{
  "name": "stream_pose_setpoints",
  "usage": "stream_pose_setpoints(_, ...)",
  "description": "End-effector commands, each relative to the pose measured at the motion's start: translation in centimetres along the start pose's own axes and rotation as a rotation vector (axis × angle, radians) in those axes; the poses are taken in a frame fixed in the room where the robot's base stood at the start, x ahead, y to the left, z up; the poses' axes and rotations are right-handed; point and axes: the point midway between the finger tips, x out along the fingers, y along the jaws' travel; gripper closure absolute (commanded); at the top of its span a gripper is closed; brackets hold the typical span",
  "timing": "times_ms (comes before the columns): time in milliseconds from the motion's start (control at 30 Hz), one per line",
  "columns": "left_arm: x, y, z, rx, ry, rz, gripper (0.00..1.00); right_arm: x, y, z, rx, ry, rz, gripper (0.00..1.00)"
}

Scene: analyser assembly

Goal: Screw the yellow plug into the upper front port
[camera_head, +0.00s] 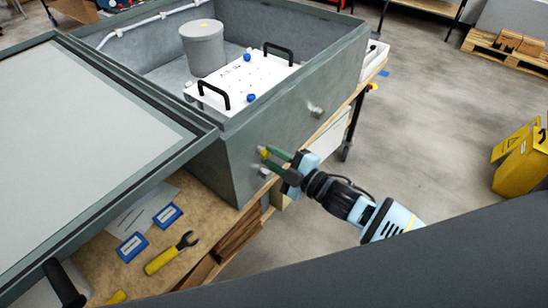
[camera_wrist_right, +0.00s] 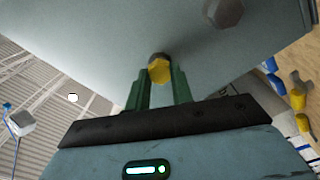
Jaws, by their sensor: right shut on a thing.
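The grey metal analyser box (camera_head: 225,165) stands on the bench with its side wall facing my right arm. My right gripper (camera_head: 268,155) has its green fingers shut on the yellow plug (camera_head: 263,152), close against that wall. In the right wrist view the yellow plug (camera_wrist_right: 159,71) sits between the fingertips, in line with a dark round port fitting (camera_wrist_right: 157,57). The plug appears to touch the fitting; how deep it sits cannot be told. Another metal fitting (camera_head: 316,111) is farther along the wall, and one (camera_head: 264,172) is just below the plug.
The open lid (camera_head: 85,130) covers the left side. Inside the box are a grey cylinder (camera_head: 203,50) and a white handled panel (camera_head: 245,80). A yellow-handled wrench (camera_head: 165,260) and blue-edged boxes (camera_head: 131,247) lie on the wooden bench.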

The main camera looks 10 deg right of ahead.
Motion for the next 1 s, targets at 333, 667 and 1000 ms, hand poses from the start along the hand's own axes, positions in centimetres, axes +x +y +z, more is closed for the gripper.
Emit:
stream_pose_setpoints(333,0.00,0.00,-0.03,0.000,0.001,0.000,0.64,0.12,0.32,-0.08,0.717,-0.008,0.004,1.00)
stream_pose_setpoints(667,0.01,0.05,0.40,-0.002,-0.008,0.001,0.64,0.15,0.32,-0.04,1.385,-0.017,0.004,1.00)
stream_pose_setpoints(1000,0.02,0.07,0.57,-0.002,-0.011,0.001,0.64,0.18,0.44,-0.11,1.543,-0.017,0.004,1.00)
